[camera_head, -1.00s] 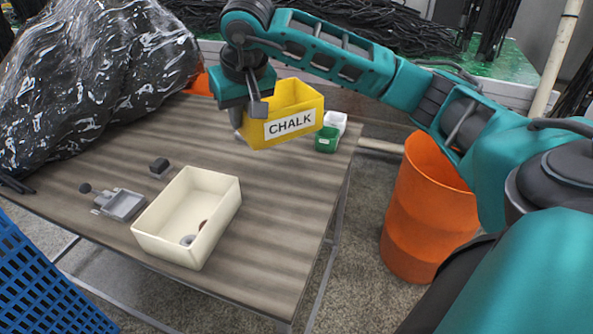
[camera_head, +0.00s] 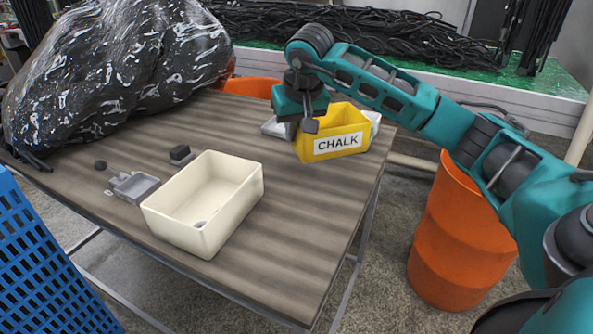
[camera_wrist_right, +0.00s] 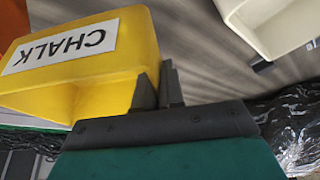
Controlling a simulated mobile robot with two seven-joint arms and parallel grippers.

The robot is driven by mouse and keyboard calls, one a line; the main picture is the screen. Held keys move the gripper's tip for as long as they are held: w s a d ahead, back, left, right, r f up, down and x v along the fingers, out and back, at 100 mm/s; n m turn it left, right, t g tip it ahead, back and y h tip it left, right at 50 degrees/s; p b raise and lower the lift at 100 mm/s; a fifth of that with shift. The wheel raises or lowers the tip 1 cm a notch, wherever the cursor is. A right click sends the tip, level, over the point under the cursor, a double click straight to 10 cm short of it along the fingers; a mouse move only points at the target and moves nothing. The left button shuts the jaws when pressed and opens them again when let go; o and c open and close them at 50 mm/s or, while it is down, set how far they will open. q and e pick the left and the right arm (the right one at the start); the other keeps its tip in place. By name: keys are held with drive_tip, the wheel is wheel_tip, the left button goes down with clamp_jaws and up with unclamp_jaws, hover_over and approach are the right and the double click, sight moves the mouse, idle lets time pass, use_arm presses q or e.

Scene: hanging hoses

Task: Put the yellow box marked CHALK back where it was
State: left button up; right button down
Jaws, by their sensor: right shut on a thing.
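The yellow box marked CHALK (camera_head: 338,143) is at the far right part of the table (camera_head: 300,220), upright, its label facing me. My right gripper (camera_head: 308,124) is shut on the left wall of this box. In the right wrist view the fingers (camera_wrist_right: 158,88) pinch the wall of the yellow box (camera_wrist_right: 95,60), which appears upside down there. I cannot tell whether the box's bottom touches the table. My left gripper is not in view.
A cream bin (camera_head: 205,205) with a small round thing inside stands mid-table. A white container (camera_head: 373,118) is close behind the yellow box; a pale grey item (camera_head: 272,128) lies left of it. A black plastic-wrapped heap (camera_head: 120,70) fills the back left. An orange barrel (camera_head: 455,240) stands right.

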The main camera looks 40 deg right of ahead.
sight(294, 148)
wheel_tip(294, 148, down, 4)
drive_tip(key=shift+r, duration=0.25)
wheel_tip(294, 148, down, 4)
drive_tip(key=shift+f+b, duration=0.25)
drive_tip(key=shift+b, duration=0.6)
drive_tip(key=shift+f, duration=0.25)
drive_tip(key=shift+r, duration=0.1)
drive_tip(key=shift+f, duration=0.2)
drive_tip(key=c, duration=1.2)
unclamp_jaws()
drive_tip(key=shift+c, duration=0.2)
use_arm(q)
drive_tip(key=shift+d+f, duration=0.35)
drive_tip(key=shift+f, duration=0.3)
use_arm(e)
drive_tip(key=shift+r, duration=0.1)
